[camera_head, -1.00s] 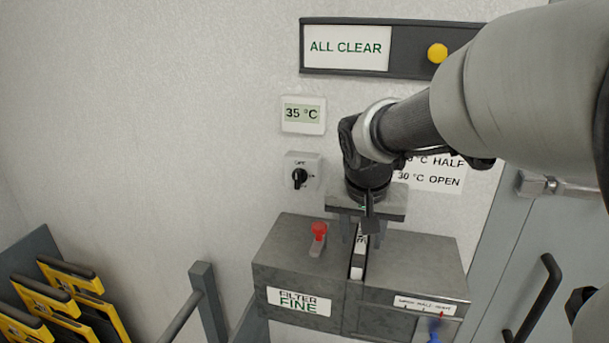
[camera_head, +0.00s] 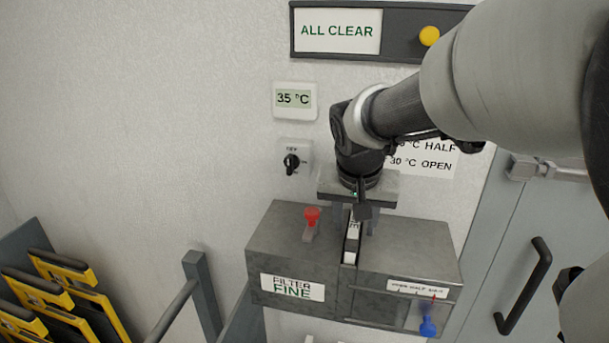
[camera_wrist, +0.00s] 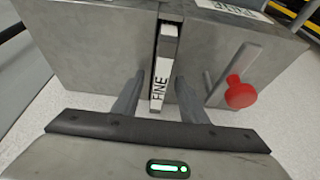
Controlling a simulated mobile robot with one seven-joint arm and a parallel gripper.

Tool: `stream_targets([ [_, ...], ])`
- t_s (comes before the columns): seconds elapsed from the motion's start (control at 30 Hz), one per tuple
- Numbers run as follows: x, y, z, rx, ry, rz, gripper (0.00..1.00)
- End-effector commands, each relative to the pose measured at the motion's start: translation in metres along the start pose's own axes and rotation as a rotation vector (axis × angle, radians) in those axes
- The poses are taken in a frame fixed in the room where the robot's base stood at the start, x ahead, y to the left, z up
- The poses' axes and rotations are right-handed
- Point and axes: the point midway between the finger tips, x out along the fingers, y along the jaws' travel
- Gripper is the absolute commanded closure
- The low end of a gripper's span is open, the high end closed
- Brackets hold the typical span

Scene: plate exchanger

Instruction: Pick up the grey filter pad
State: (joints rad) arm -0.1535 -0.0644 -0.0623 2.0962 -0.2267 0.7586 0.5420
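A narrow pad (camera_head: 352,244) with a white FINE label stands upright in the slot of a grey metal housing (camera_head: 400,258). It also shows in the wrist view (camera_wrist: 163,72), where its sides look grey. My gripper (camera_head: 356,222) is above the slot, pointing down. In the wrist view, my gripper (camera_wrist: 159,88) is open, with one finger on each side of the pad. A gap shows between the left finger and the pad; the right finger is close to it, and contact cannot be told.
A red-knobbed lever (camera_head: 311,217) stands left of the slot, near my finger in the wrist view. A blue knob (camera_head: 428,327) is on the housing's front right. Yellow-framed items (camera_head: 70,285) stand in a rack at left. A door handle (camera_head: 525,287) is at right.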

Motion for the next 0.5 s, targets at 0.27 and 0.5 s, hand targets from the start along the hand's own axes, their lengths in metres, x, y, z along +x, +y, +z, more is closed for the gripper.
stream_targets([
  [0.27,-0.0001,-0.0001,-0.0001,0.0,0.0,0.0,0.96],
  [0.5,-0.0002,-0.0001,-0.0003,0.0,0.001,0.0,1.0],
])
